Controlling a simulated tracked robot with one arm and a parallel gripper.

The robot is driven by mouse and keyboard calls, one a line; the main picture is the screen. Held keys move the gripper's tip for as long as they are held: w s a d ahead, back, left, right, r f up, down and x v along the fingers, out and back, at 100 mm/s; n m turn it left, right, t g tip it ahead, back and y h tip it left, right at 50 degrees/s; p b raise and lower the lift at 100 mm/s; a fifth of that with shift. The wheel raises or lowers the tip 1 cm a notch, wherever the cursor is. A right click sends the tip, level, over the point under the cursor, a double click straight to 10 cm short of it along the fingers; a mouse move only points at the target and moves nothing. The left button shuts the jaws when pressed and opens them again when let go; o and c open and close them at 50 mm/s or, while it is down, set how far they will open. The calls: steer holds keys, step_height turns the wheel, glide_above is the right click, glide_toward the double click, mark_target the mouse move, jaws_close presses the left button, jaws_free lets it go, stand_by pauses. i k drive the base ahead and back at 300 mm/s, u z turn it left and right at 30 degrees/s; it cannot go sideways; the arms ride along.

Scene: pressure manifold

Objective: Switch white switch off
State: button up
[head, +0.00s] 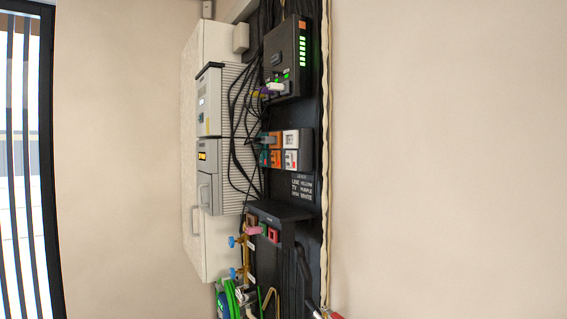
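The white faces are too small to tell on from off. A white piece (275,87) also sticks out from the black box above, beside purple and yellow ones.
The black box (300,45) has a row of lit green lights. Black cables (236,100) loop left of the panel, beside grey units (209,175). A black shelf (280,210), blue-handled valves (234,241) and a green coil (230,298) are below. The right wall is bare.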

mark_target(288, 157)
steer(key=u, duration=0.35)
steer(key=i, duration=1.9)
steer(key=z, duration=0.55)
